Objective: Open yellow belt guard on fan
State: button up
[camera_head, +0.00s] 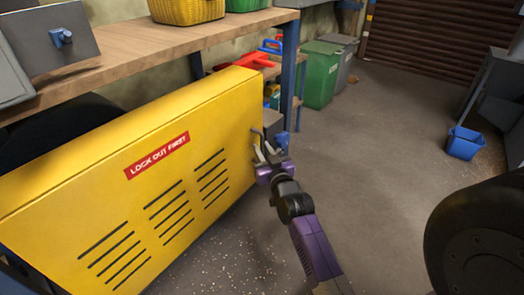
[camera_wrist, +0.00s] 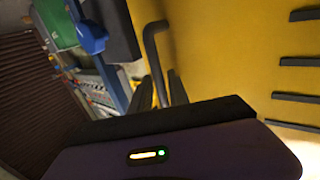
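The yellow belt guard (camera_head: 100,205) fills the left of the head view. It carries a red "LOCK OUT FIRST" label and rows of dark slots. Its yellow face also fills the right of the wrist view (camera_wrist: 225,50). A grey bent handle (camera_wrist: 150,45) stands out from the face near the guard's right edge. My gripper (camera_head: 260,154) is at that edge, with its fingers apart. In the wrist view the fingers (camera_wrist: 160,90) point at the handle, and its lower part appears between them. Whether they touch it is unclear.
A wooden workbench (camera_head: 150,50) with yellow and green baskets stands behind the guard. Green (camera_head: 318,75) and grey bins stand at the back. A blue bucket (camera_head: 463,143) is on the floor at right. A dark round object (camera_head: 480,240) fills the lower right. Floor between is clear.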

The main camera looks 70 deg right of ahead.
jog(key=shift+w+d, duration=0.15)
grip_shut()
dwell(1.4)
